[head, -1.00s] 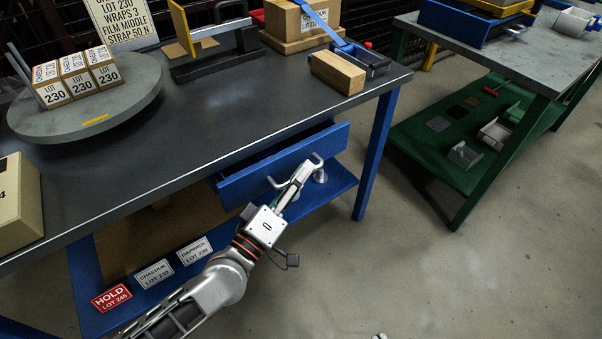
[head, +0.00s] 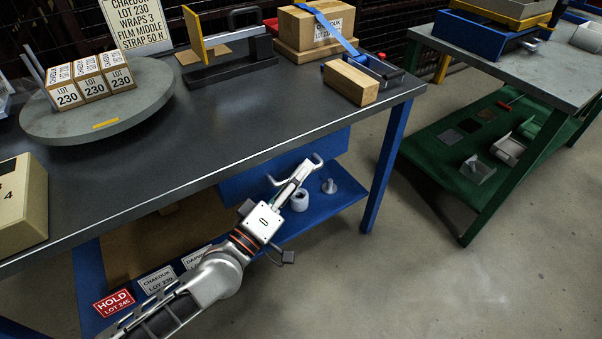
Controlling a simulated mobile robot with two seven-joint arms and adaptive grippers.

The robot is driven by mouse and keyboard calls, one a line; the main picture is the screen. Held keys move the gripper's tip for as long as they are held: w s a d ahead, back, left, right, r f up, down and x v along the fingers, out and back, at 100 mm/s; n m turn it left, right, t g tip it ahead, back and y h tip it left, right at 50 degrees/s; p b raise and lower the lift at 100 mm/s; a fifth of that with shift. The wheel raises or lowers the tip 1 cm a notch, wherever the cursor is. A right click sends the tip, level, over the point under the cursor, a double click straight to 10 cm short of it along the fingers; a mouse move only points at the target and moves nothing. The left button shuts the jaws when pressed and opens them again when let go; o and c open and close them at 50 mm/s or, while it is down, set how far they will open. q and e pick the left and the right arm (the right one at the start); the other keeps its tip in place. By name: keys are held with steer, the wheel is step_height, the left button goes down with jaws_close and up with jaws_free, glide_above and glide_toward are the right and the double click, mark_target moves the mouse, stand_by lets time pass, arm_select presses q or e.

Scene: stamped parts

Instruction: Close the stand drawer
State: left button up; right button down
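The stand is the dark-topped bench (head: 330,122) with blue legs. Its blue drawer front (head: 240,184) sits close under the bench's front edge, and no drawer inside shows. A grey bow handle (head: 273,181) stands out from the drawer front. My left gripper (head: 304,170) is at the middle of this handle, seen nearly edge-on from above. Its fingers overlap the handle, but I cannot tell whether they are shut on it. My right gripper is not in view.
On the blue lower shelf (head: 345,195) are a white round part (head: 300,201) and a metal flanged part (head: 329,186). A wooden block (head: 351,82) and a turntable (head: 140,112) with small boxes stand on top. Open floor lies right, before a green bench (head: 470,200).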

arm_select(q)
steer(key=shift+s+a, duration=0.1)
steer(key=v, duration=1.2)
